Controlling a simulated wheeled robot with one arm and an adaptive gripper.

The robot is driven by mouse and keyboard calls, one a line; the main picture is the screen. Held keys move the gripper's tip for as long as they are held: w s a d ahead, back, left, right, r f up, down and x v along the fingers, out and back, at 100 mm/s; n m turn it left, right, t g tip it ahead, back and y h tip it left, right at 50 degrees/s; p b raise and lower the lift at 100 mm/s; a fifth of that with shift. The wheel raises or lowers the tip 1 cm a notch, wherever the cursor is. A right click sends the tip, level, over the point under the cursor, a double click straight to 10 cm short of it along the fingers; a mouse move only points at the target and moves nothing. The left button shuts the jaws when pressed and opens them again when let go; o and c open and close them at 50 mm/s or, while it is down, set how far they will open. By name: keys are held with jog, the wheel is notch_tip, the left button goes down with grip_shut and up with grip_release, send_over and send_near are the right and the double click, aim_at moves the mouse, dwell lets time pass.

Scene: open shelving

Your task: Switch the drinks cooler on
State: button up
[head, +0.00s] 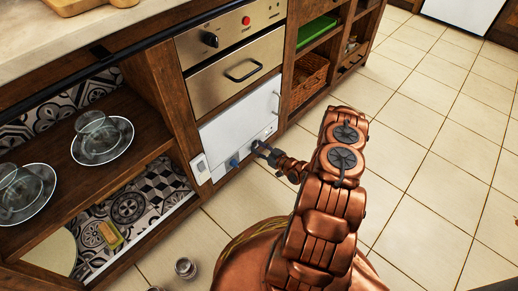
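A white appliance front (238,122), which looks like the drinks cooler, is set low in the wooden unit. A blue knob (234,163) sits on its lower edge, with small dark marks to the right of it. A white plate with a small grey part (201,168), perhaps a switch, is at its lower left corner. My gripper (259,149) is in front of the lower right of the white front, to the right of the blue knob. Its dark fingers look apart with nothing between them. I cannot tell if they touch the panel.
Above is a steel panel with a black knob (209,39), a red button (246,20) and a drawer handle (243,71). Glass cups and saucers (103,140) stand on the left shelves. A small jar (185,267) is on the floor. Tiled floor (430,130) at right is clear.

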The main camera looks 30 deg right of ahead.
jog(key=shift+o, duration=0.8)
jog(key=shift+s, duration=0.1)
jog(key=v, duration=1.2)
